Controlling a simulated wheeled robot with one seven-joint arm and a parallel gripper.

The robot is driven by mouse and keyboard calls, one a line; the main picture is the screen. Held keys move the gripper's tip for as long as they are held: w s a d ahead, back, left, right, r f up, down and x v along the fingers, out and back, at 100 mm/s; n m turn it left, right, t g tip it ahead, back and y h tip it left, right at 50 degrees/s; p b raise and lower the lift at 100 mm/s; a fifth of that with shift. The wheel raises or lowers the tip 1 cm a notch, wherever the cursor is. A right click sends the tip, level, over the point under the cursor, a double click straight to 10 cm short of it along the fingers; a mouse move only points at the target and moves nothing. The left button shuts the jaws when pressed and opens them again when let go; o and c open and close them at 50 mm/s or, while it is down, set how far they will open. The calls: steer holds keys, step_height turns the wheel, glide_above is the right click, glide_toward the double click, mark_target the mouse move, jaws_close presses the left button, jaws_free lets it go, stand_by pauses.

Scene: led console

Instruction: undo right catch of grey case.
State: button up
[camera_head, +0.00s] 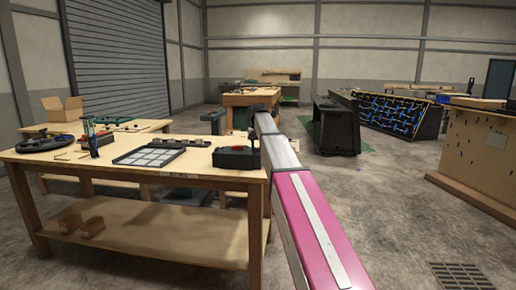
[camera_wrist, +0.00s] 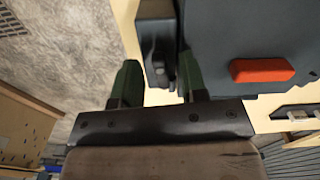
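The grey case (camera_head: 234,160) sits at the right end of the workbench, with a red piece on top. In the wrist view the dark grey case body (camera_wrist: 230,30) fills the upper right, with the red piece (camera_wrist: 262,70) on it. A dark catch (camera_wrist: 158,52) sticks out from the case's side. My gripper (camera_wrist: 157,76) is open, its green fingers on either side of the catch's lower end. A gap shows between the left finger and the catch. The right finger is close to the case; contact cannot be told. In the head view my arm hides the fingers.
The wooden workbench (camera_head: 190,171) also holds a flat gridded tray (camera_head: 150,157), a dark round item (camera_head: 45,143) and upright tools (camera_head: 93,138). Wooden blocks lie on its lower shelf. Concrete floor is open to the right.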

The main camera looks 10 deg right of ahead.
mark_target(258, 149)
jaws_close()
steer(key=shift+m, duration=0.8)
jaws_free()
step_height(258, 149, up, 11)
stand_by(0.3)
